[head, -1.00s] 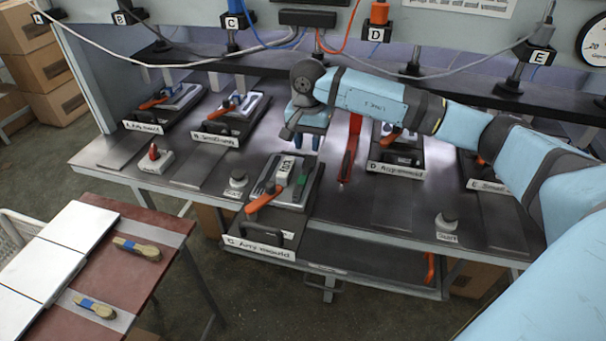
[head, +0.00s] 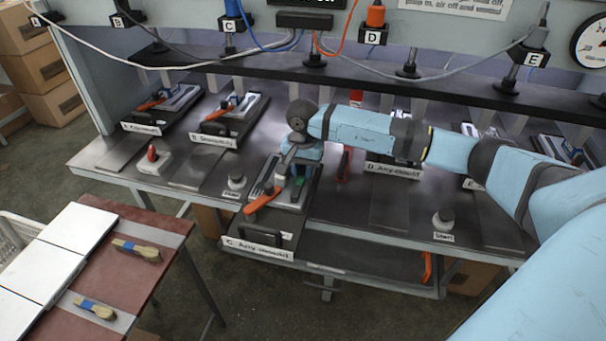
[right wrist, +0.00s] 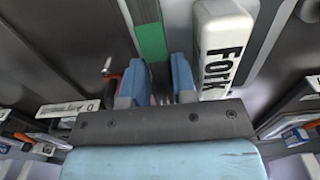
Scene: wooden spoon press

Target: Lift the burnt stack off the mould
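My right gripper (head: 303,152) is low over the back of the grey mould (head: 262,190) at station C. In the right wrist view its two blue fingers (right wrist: 156,85) are apart, with a narrow gap between them. A green strip (right wrist: 151,40) runs towards that gap, and a white block marked "FORK" (right wrist: 224,52) lies just right of the fingers. I cannot clearly pick out a burnt stack; the gripper hides part of the mould. My left gripper is not in view.
Other moulds stand on the bench, including two at the left (head: 228,122). A start button (head: 236,182) is left of station C. A dark press beam (head: 400,83) crosses above the bench. Two brushes (head: 136,248) lie on the red table at front left.

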